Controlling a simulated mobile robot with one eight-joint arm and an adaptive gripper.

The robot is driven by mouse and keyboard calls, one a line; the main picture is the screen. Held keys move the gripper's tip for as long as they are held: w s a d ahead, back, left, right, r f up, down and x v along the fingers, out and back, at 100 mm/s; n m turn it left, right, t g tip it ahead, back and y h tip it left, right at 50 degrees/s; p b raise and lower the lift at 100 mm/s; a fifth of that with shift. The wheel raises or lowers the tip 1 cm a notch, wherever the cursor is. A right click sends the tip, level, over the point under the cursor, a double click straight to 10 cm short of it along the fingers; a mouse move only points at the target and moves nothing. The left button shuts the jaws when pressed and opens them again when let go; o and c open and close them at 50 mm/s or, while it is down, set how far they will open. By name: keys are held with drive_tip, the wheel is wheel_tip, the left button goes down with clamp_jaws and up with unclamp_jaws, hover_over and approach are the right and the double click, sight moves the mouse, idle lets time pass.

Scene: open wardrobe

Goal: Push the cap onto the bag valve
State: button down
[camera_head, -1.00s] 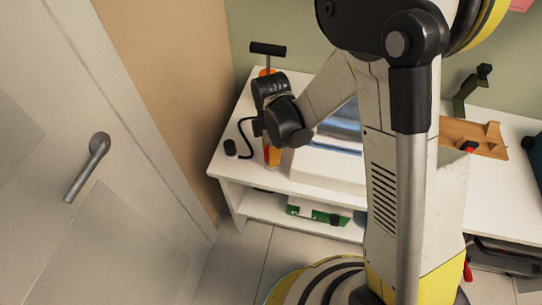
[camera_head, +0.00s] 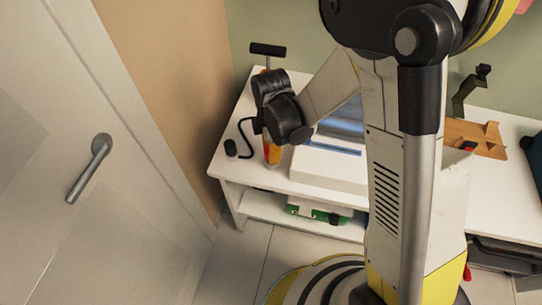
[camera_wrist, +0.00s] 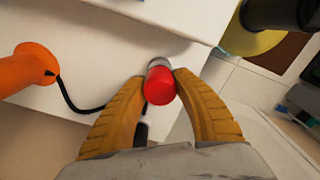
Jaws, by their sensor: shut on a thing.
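In the wrist view, a red cap (camera_wrist: 160,87) sits between the two yellow fingers of my gripper (camera_wrist: 159,80), which is shut on it. A short greyish cylindrical part (camera_wrist: 158,63) shows just beyond the cap; I cannot tell whether it is the bag valve or whether the cap is fully seated on it. The bag cannot be made out.
An orange pump (camera_wrist: 24,70) with a black hose (camera_wrist: 75,105) is left of my gripper. Its T-handle (camera_head: 267,49) rises behind my wrist in the head view. A small black piece (camera_head: 230,147) is near the left edge of the white table (camera_head: 315,168). A door is at left.

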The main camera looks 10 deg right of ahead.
drive_tip(key=shift+r, duration=0.15)
drive_tip(key=shift+r+p, duration=1.4)
drive_tip(key=shift+r, duration=0.5)
drive_tip(key=shift+d, duration=0.1)
